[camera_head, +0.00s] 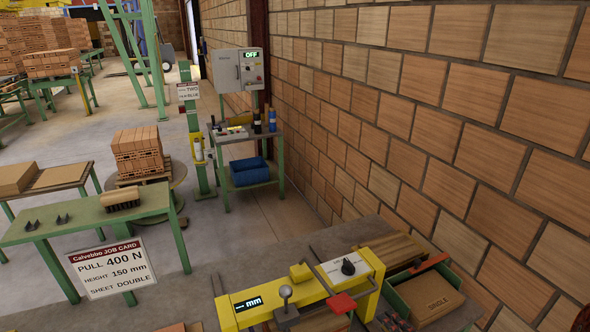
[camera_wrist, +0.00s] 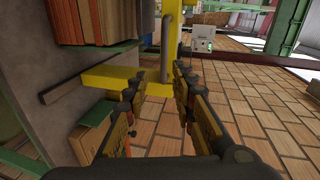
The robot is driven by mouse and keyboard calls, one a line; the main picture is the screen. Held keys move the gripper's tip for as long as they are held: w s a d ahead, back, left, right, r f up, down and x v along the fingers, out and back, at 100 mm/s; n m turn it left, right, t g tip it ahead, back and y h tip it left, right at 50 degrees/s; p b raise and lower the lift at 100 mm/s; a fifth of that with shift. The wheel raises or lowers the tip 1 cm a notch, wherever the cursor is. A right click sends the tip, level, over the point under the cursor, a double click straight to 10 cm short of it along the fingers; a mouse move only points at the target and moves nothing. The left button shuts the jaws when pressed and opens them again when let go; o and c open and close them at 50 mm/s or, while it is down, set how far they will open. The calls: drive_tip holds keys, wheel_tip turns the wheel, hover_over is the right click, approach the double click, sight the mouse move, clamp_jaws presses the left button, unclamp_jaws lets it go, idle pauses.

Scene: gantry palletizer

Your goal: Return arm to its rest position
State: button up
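My gripper (camera_wrist: 158,84) shows in the wrist view with its two yellow and black fingers spread apart. Nothing is held between them. Beyond the fingertips is a yellow bracket (camera_wrist: 98,78) with a grey upright bar, apart or touching I cannot tell. My gripper does not show clearly in the head view.
A yellow control unit (camera_head: 249,306) with display, knob and red pad stands in front. A green tray (camera_head: 400,275) holds a "SINGLE" box. A brick wall (camera_head: 420,90) bounds the right. A green table (camera_head: 85,215) bears a job card (camera_head: 110,267). Open floor (camera_head: 240,230) lies between.

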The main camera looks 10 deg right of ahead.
drive_tip(key=s+d+f+n+g+h, duration=0.3)
drive_tip(key=s+d+f+g+h, duration=0.15)
drive_tip(key=d+f, duration=0.55)
drive_tip(key=s+d+n+g+h, duration=0.3)
drive_tip(key=s+d+g+h, duration=0.1)
drive_tip(key=s+d+g, duration=0.25)
drive_tip(key=s+a+r+n+t+y+b, duration=0.1)
drive_tip(key=a+r+n+y+b, duration=0.1)
drive_tip(key=a+r, duration=0.8)
drive_tip(key=s+a+r+n+t+y+b, duration=0.1)
drive_tip(key=a+r+n, duration=0.4)
drive_tip(key=a+r, duration=0.6)
drive_tip(key=a+b, duration=0.1)
drive_tip(key=a, duration=0.3)
drive_tip(key=shift+s+a+r+n+y, duration=0.15)
drive_tip(key=shift+a+n+y, duration=0.15)
drive_tip(key=shift+a+y, duration=0.1)
